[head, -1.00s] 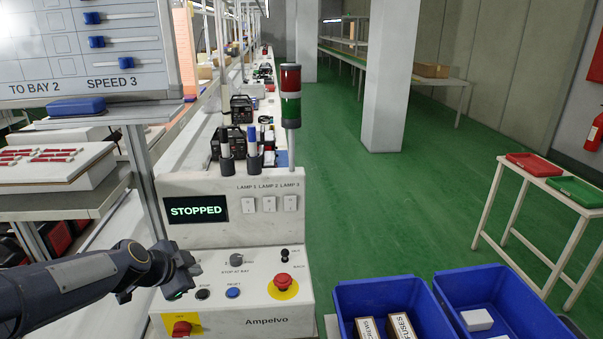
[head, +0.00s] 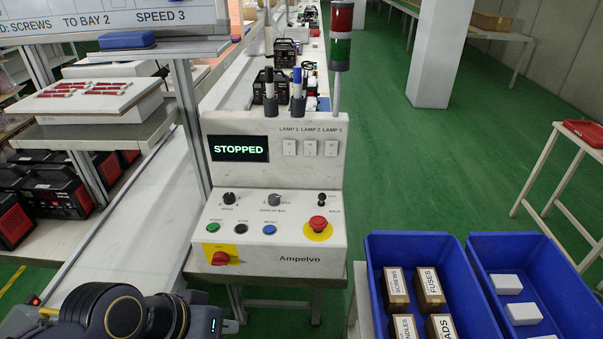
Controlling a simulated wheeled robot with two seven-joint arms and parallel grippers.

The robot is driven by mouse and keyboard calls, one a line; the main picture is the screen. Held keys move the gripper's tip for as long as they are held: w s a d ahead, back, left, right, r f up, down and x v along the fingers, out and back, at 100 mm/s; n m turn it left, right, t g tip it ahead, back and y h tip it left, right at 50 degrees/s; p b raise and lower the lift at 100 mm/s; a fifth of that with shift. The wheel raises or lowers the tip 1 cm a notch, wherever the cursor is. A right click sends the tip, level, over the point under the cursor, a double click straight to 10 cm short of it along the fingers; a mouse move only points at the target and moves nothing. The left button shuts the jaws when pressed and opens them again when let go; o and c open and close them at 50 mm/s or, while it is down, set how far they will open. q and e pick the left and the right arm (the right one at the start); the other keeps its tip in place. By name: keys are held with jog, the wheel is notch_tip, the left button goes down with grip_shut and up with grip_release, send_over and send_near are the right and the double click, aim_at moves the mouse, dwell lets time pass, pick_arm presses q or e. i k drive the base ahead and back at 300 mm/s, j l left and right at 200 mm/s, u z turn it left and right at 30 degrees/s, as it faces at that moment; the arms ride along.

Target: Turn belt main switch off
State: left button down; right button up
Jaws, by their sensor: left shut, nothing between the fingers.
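The white control box (head: 300,258) marked "Ampelvo" stands in the middle of the head view. A red rotary switch (head: 221,258) on a yellow plate sits at the lower left of its front face; its small label is too small to read. The display (head: 239,148) reads "STOPPED". My left gripper (head: 228,324) is at the bottom left, below and in front of the red switch and apart from it. It is shut and empty, partly hidden by my own wrist. My right gripper is out of view.
The box's sloped top has a green button (head: 212,227), a black button (head: 241,228), a blue button (head: 269,229), knobs and a red mushroom button (head: 318,223) on yellow. Blue bins (head: 378,290) with boxes stand to the right. A metal post (head: 188,125) rises behind left.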

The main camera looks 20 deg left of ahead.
aim_at(220, 258)
jog(key=j+u, duration=0.3)
jog(key=u, duration=0.2)
jog(key=i+j+u, duration=0.1)
jog(key=j+u, duration=0.15)
jog(key=u, duration=0.2)
jog(key=l+u, duration=0.1)
jog(key=u, duration=0.55)
